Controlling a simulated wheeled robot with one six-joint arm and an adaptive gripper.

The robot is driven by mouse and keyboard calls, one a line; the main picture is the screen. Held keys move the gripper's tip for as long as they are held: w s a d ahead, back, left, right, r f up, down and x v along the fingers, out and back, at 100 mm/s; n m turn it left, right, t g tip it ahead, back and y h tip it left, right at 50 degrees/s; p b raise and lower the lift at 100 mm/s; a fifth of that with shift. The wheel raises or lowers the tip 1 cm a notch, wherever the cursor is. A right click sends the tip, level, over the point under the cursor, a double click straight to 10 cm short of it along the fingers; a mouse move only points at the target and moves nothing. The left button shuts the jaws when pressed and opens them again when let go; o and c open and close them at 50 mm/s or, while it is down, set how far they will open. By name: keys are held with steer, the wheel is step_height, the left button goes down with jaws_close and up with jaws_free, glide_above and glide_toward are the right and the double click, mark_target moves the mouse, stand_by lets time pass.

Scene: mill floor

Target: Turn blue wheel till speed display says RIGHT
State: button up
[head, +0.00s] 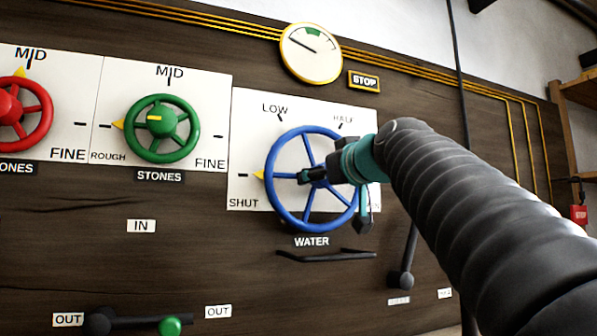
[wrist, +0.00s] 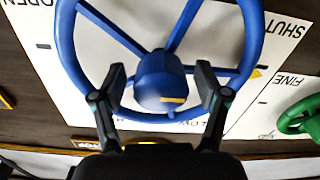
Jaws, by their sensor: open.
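The blue wheel (head: 276,150) is mounted on a white panel labelled SHUT, LOW and HALF, with a WATER label below it. A yellow pointer (head: 258,174) at its left edge sits near SHUT. In the wrist view the blue wheel's hub (wrist: 162,80) lies between the fingers of my gripper (wrist: 160,88). My gripper (head: 308,177) is open in front of the hub, and I cannot tell whether a finger touches it. The speed display is a round dial (head: 311,53) with a green band at the top and its needle pointing to the upper left.
A green wheel (head: 161,128) and a red wheel (head: 24,113) are on panels to the left. Below are a lever with a green knob (head: 170,326) and a dark lever (head: 402,279). A red stop box (head: 579,215) hangs at the far right near a wooden shelf (head: 571,92).

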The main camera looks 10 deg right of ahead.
steer(key=shift+c, duration=0.2)
steer(key=c, duration=1.1)
steer(key=shift+m, duration=0.4)
steer(key=m+p, duration=0.1)
steer(key=m, duration=0.3)
steer(key=shift+r+m, duration=0.15)
steer(key=shift+m, duration=0.25)
steer(key=m+p, duration=0.2)
steer(key=m, duration=0.4)
steer(key=shift+m, duration=0.3)
steer(key=o, duration=1.1)
